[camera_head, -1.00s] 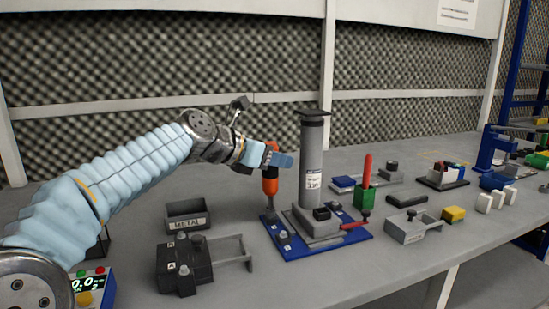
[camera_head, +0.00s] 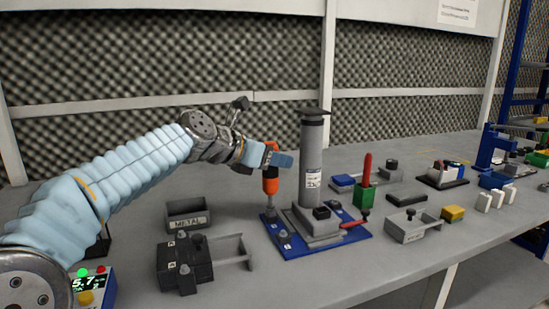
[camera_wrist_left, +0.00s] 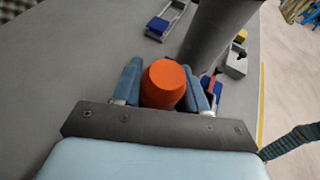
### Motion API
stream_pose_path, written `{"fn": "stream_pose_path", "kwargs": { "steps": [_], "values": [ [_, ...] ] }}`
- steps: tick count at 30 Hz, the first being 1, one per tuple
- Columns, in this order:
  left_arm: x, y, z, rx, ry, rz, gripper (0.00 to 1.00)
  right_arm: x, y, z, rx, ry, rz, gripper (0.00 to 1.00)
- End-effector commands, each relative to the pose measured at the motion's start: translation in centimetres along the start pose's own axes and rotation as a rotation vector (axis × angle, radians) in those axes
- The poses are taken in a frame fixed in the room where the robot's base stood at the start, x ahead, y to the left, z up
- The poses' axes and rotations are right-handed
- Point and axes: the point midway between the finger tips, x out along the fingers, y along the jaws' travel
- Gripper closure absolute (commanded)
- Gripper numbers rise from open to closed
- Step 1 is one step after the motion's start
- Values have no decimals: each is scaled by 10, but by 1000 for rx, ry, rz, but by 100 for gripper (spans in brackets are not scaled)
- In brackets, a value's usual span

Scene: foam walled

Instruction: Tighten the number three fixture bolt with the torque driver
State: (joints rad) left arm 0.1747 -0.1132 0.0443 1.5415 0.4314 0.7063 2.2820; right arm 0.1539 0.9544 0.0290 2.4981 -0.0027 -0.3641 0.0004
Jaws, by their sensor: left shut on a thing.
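My left gripper (camera_head: 272,159) is shut on the orange torque driver (camera_head: 270,182), which stands upright with its tip down at the left side of the blue fixture plate (camera_head: 318,250). In the left wrist view the driver's orange top (camera_wrist_left: 163,84) sits between the two blue fingers. Bolts (camera_head: 285,238) show on the plate's front left; their numbers are too small to read, and the driver's tip contact is unclear. A grey column (camera_head: 312,160) stands on the plate. A display box (camera_head: 90,287) at lower left shows a lit green lamp and a reading ending in 5.7. My right gripper is out of view.
A METAL bin (camera_head: 187,222) and a dark block with a frame (camera_head: 185,262) stand left of the plate. A green holder with a red handle (camera_head: 366,180), grey trays and small blocks (camera_head: 453,214) stand to the right.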

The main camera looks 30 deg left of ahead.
Motion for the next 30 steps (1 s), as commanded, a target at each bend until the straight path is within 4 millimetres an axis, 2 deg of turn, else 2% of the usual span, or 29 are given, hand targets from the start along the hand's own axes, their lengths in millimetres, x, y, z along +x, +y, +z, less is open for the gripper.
{"fn": "stream_pose_path", "kwargs": {
  "steps": [5, 17, 30],
  "values": [
    [-1, 0, 2, 0, -2, 1, 100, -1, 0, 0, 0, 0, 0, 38],
    [-12, 0, 28, 1, -2, 1, 100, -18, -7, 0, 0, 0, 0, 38],
    [-20, 0, 46, 1, -2, 1, 100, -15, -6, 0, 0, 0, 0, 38]
  ]
}}
